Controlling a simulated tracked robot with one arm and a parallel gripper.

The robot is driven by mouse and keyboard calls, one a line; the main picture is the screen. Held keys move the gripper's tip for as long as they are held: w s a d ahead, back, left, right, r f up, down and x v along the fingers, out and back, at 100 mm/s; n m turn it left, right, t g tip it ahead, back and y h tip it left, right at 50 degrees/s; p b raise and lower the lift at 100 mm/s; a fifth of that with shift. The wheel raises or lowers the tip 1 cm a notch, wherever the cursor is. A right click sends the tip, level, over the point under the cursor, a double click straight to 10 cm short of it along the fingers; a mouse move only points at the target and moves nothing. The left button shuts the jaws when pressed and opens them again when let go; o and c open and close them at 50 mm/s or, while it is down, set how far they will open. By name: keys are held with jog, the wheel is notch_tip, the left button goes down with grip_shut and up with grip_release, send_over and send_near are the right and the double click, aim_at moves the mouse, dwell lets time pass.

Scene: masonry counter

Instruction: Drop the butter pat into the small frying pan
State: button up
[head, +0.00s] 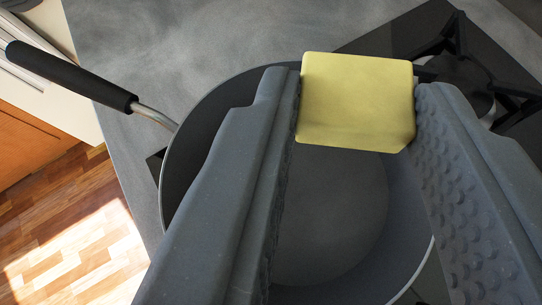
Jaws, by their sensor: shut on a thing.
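A pale yellow butter pat (357,98) shows in the head view at the upper middle. My gripper (357,92) is shut on it, with one dark grey finger on each side. Behind the butter and the fingers is a small dark frying pan (325,225) with a light rim. In the picture the butter overlaps the far part of the pan; its height above the pan cannot be told exactly. The pan's black handle (70,77) points to the upper left. My fingers hide parts of the pan's left and right sides.
The pan is at a black stove top (395,38) with a dark burner grate (455,45) at the upper right. A grey counter (215,40) lies to the left and behind. Past the counter edge are a wooden floor (75,225) and an orange-brown cabinet front (35,145).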

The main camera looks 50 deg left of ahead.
notch_tip(320, 180, down, 6)
jog(key=b, duration=0.5)
jog(key=shift+r+b, duration=0.25)
jog(key=shift+b, duration=0.05)
jog(key=o, duration=1)
jog(key=shift+o, duration=0.2)
jog(key=v, duration=1.3)
jog(key=shift+s+d+b, duration=0.15)
jog(key=shift+s+b, duration=0.1)
jog(key=shift+b, duration=0.15)
jog(key=shift+r, duration=0.1)
